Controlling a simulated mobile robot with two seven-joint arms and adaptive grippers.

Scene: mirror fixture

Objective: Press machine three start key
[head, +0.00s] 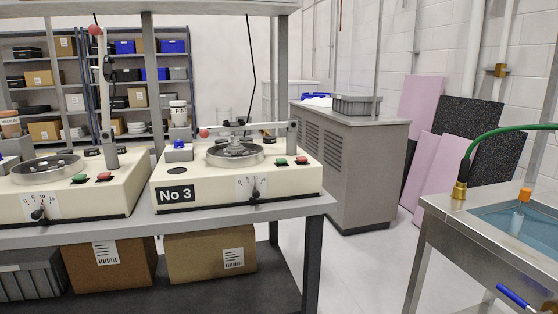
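The machine labelled "No 3" (210,197) stands on the grey workbench, a cream box with a round metal dish (235,154) on top. Its arm with a red ball end lies level across the dish. A green key (281,162) and a red key (302,160) sit side by side on its sloped front right. A dial with a black knob (254,194) is below them. I cannot read any marking on the keys. Neither of my grippers shows in the head view.
A similar machine (115,196) stands left on the same bench (290,207), its arm raised. Boxes sit on the shelf below. A metal sink table (445,204) with a green hose is at right. Clear floor lies between bench and sink. A grey cabinet (355,170) stands behind.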

